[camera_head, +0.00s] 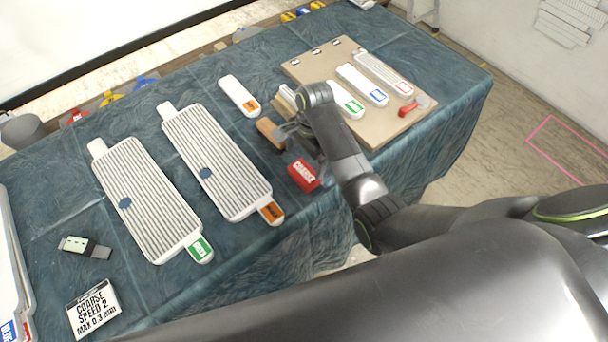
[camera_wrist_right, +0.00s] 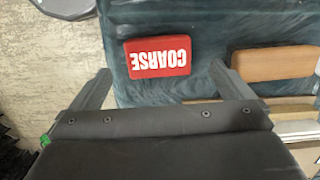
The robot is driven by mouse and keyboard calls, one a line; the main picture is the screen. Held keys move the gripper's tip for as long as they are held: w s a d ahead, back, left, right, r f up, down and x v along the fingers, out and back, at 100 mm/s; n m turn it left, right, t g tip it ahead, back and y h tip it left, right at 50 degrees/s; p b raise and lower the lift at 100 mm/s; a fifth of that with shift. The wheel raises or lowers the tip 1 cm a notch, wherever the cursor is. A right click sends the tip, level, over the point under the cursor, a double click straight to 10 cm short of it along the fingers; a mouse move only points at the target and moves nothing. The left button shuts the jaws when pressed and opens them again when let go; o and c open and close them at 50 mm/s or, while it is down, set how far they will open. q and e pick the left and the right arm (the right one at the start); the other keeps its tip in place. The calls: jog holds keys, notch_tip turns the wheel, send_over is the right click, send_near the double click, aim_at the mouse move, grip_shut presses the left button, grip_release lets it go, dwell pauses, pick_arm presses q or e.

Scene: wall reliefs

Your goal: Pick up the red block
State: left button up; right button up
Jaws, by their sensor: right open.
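The red block (camera_head: 304,175), marked COARSE, lies on the blue-green cloth near the table's front edge. In the right wrist view the red block (camera_wrist_right: 158,57) lies flat, its lettering upside down. My right gripper (camera_head: 300,140) is over the table just behind the block. In the wrist view its fingers (camera_wrist_right: 160,72) are spread wide, one to each side of the block's width, with nothing held between them. I cannot tell the exact height gap to the block. My left gripper is not in view.
A brown-orange block (camera_head: 268,133) lies close to the red one; it also shows in the wrist view (camera_wrist_right: 275,63). Ribbed white panels (camera_head: 148,200) lie to the left. A wooden board (camera_head: 385,132) holding white strips and a red-handled tool (camera_head: 408,109) lies to the right.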

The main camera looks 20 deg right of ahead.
aim_at(304, 172)
jog(key=shift+s+a+f+p, duration=0.1)
jog(key=shift+f+p, duration=0.1)
jog(key=shift+f, duration=1.6)
jog(key=shift+s+f+p, duration=0.1)
jog(key=shift+f+p, duration=0.1)
jog(key=shift+f, duration=1.55)
jog(key=shift+c, duration=0.3)
jog(key=c, duration=0.8)
jog(key=shift+r, duration=5.05)
jog(key=shift+c, duration=0.2)
